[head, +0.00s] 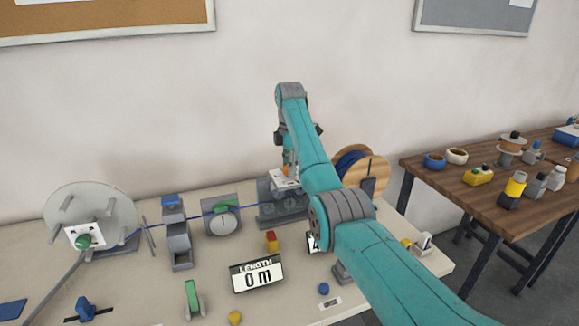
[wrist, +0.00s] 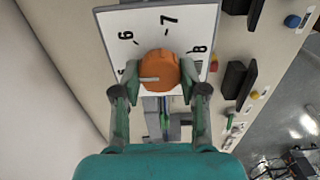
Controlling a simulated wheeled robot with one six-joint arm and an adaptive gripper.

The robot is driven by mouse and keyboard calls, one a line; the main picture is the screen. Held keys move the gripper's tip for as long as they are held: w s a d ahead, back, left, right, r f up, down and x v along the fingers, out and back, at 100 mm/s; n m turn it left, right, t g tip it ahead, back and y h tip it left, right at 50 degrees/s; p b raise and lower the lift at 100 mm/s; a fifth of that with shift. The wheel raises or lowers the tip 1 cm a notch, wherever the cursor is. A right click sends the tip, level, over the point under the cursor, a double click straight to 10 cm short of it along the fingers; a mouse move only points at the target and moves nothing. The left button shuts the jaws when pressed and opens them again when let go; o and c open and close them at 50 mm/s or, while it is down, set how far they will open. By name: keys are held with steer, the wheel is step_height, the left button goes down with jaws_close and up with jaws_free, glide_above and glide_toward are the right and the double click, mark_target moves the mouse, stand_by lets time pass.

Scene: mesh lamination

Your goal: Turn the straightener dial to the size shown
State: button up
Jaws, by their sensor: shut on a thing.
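The straightener dial is an orange knob (wrist: 158,68) on a white plate (wrist: 112,22) marked 6, 7 and 8 in the wrist view. A pale mark on the knob points to the left of the picture, on the side of the 6. My gripper (wrist: 160,75) has a finger on each side of the knob and is shut on it. In the head view the plate (head: 284,181) sits on the grey straightener (head: 283,207), with my gripper (head: 289,166) above it, partly hidden by my arm. A size sign (head: 312,243) is mostly hidden behind my arm; its figure cannot be read for sure.
A sign reading 0 m (head: 257,274) stands at the table's front. Left of the straightener are a round gauge (head: 221,221), grey block (head: 179,245) and large disc (head: 92,208). A blue cable spool (head: 362,175) stands to its right. A wooden table (head: 482,195) is farther right.

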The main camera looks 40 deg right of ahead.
steer(key=n, duration=1.1)
steer(key=shift+n, duration=2.1)
steer(key=o, duration=1.1)
steer(key=shift+o, duration=0.2)
